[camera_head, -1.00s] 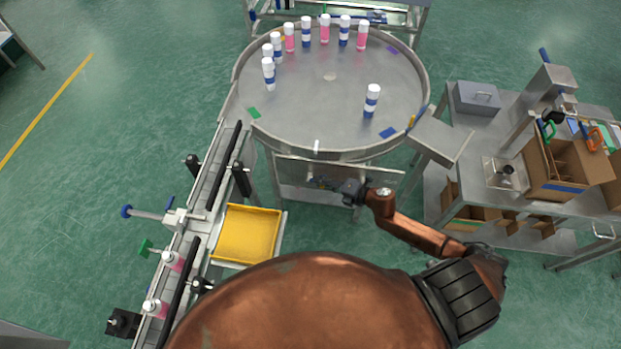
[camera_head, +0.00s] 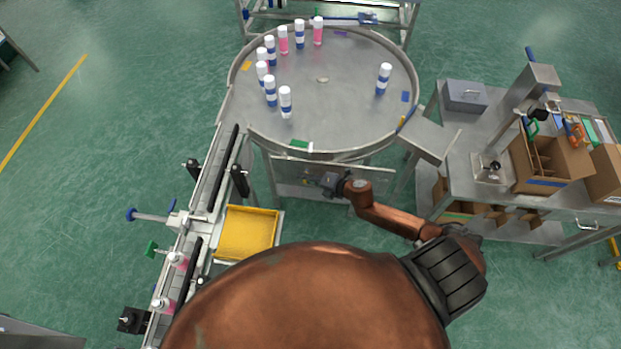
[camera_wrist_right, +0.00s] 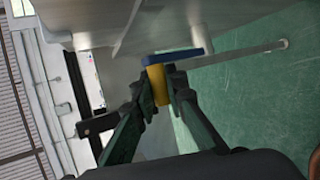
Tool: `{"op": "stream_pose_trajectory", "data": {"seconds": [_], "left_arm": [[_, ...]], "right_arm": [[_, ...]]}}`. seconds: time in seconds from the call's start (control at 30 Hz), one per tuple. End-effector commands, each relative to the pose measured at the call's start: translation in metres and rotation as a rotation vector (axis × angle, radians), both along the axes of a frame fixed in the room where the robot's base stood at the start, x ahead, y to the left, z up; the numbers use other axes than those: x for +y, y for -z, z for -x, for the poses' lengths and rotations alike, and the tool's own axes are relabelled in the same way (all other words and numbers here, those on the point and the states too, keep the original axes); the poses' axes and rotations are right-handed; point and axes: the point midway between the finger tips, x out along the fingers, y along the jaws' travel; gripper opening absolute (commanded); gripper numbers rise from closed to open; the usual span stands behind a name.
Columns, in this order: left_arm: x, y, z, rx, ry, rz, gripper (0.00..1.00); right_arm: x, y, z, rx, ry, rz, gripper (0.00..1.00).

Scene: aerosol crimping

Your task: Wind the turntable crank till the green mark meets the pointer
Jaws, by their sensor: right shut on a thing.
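The round grey turntable (camera_head: 345,110) carries several white-capped cans, some blue-banded and some pink. Its green mark (camera_head: 299,145) is at the front rim. The small pale pointer (camera_head: 309,147) is at the front rim by the right end of the green mark; whether they line up exactly is too small to tell. My right gripper (camera_head: 320,182) is below the turntable's front edge. In the right wrist view its fingers are shut on the yellow crank handle (camera_wrist_right: 158,85), beside a blue crank arm (camera_wrist_right: 175,57). My left gripper is out of view.
A conveyor (camera_head: 205,205) with pink cans runs along the left, beside a yellow tray (camera_head: 247,233). A steel bench (camera_head: 470,185) with cardboard boxes (camera_head: 548,165) stands at right. An orange mark (camera_head: 246,66) and a blue mark (camera_head: 405,97) lie on the turntable.

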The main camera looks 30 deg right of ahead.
Motion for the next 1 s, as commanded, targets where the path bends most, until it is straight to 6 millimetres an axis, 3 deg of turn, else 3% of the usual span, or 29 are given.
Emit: {"op": "stream_pose_trajectory", "data": {"seconds": [0.9, 0.93, 1.0], "left_arm": [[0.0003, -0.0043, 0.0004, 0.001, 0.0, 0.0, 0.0], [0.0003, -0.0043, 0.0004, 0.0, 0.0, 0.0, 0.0], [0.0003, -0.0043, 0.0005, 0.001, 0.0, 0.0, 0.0]], "right_arm": [[0.0085, 0.0008, -0.0065, 0.004, 0.002, 0.003, 0.0], [0.0086, 0.0009, -0.0064, 0.004, 0.002, 0.003, 0.14], [0.0087, 0.0011, -0.0063, 0.004, 0.002, 0.003, 0.19]]}}
